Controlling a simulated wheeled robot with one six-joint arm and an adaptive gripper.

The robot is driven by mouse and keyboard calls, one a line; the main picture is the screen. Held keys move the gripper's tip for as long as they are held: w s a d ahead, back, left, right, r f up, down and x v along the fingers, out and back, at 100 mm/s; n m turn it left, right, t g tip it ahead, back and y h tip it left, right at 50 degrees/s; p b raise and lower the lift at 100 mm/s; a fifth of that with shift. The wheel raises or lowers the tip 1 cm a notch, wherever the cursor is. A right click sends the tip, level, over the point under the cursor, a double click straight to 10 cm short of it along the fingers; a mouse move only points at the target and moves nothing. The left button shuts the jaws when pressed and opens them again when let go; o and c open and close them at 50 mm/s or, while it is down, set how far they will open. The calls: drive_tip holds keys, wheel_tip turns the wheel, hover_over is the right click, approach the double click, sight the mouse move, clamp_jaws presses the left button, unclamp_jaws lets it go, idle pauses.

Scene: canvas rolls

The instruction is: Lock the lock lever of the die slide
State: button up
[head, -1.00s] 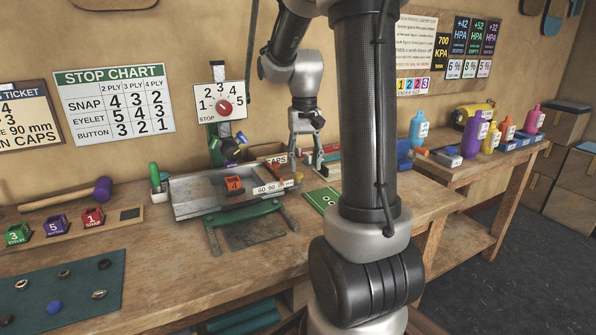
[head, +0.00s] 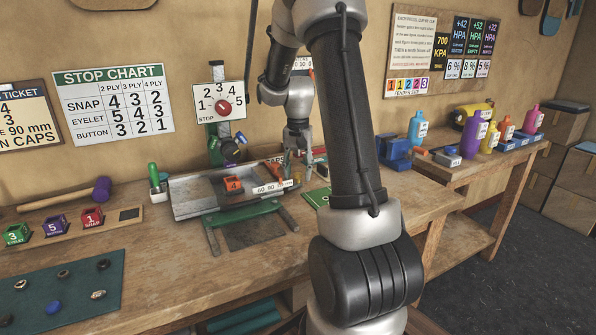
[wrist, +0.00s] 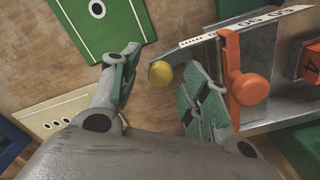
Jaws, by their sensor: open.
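The die slide (head: 196,201) is a grey metal tray on the bench, with an orange die marked 4 (head: 233,184) in it. A yellow ball knob (wrist: 161,74), apparently the end of the lock lever, is at the tray's right end. The lever's arm is not clear. My gripper (head: 300,166) is open at that end. In the wrist view, its green-padded fingers (wrist: 160,62) stand on either side of the yellow knob, with gaps visible. The orange die also shows at the wrist view's right edge (wrist: 310,62).
An orange knobbed block (wrist: 247,88) sits close to my right finger, under a white scale strip (wrist: 250,22). A green card (wrist: 97,30) lies flat to the left. A stop dial (head: 222,107) stands behind the tray.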

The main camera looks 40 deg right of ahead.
clamp_jaws()
drive_tip(key=shift+s+a+m, duration=0.25)
drive_tip(key=shift+a+m, duration=0.35)
drive_tip(key=shift+m, duration=0.3)
unclamp_jaws()
wheel_tip(320, 180, up, 12)
idle(0.4)
